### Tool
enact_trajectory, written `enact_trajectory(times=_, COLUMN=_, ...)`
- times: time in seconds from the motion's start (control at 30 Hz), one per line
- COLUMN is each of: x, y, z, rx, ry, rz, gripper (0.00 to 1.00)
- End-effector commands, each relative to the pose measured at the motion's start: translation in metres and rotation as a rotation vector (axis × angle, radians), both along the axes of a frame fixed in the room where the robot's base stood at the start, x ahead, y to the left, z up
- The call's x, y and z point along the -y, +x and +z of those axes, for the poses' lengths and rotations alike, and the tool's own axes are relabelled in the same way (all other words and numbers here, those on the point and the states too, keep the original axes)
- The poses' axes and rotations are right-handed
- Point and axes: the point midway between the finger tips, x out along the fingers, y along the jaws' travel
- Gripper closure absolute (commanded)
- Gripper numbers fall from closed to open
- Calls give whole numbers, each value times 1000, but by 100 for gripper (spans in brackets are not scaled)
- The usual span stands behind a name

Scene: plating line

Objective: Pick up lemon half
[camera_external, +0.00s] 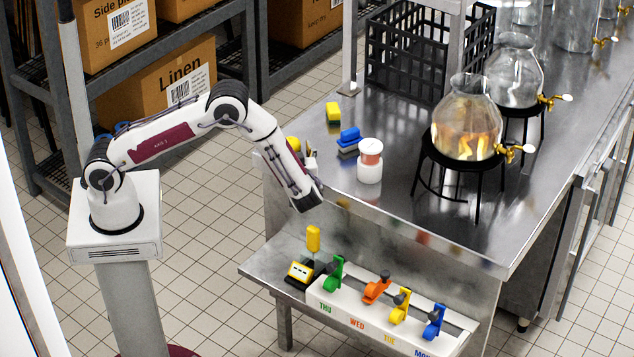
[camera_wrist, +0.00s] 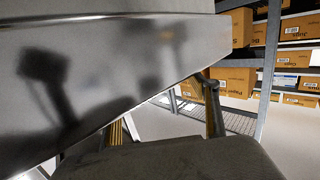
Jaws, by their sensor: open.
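A rounded yellow thing (camera_external: 293,143) shows in the external view beside my forearm, at the left end of the steel table. It may be the lemon half, but it is small and partly hidden, so I cannot tell. My gripper (camera_external: 309,153) is close to its right, near the table's left edge, partly hidden by my own wrist. In the wrist view my gripper (camera_wrist: 168,125) shows two fingers spread apart with nothing visible between them. No lemon half shows in the wrist view, where the steel table's side fills the upper left.
Boxed shelving (camera_external: 42,110) stands behind my arm.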

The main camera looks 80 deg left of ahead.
Motion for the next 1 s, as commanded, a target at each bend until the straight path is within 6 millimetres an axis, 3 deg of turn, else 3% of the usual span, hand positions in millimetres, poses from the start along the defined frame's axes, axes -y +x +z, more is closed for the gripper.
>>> enact_trajectory(times=0.2, x=-12, y=0, z=-2, rx=-1, ry=-1, rz=0, gripper=40)
enact_trajectory(times=0.67, x=-12, y=0, z=-2, rx=0, ry=0, rz=-1, gripper=40)
enact_trajectory(times=0.83, x=-11, y=0, z=-2, rx=0, ry=0, rz=-1, gripper=81)
enact_trajectory(times=1.0, x=-11, y=0, z=-2, rx=0, ry=0, rz=-1, gripper=81)
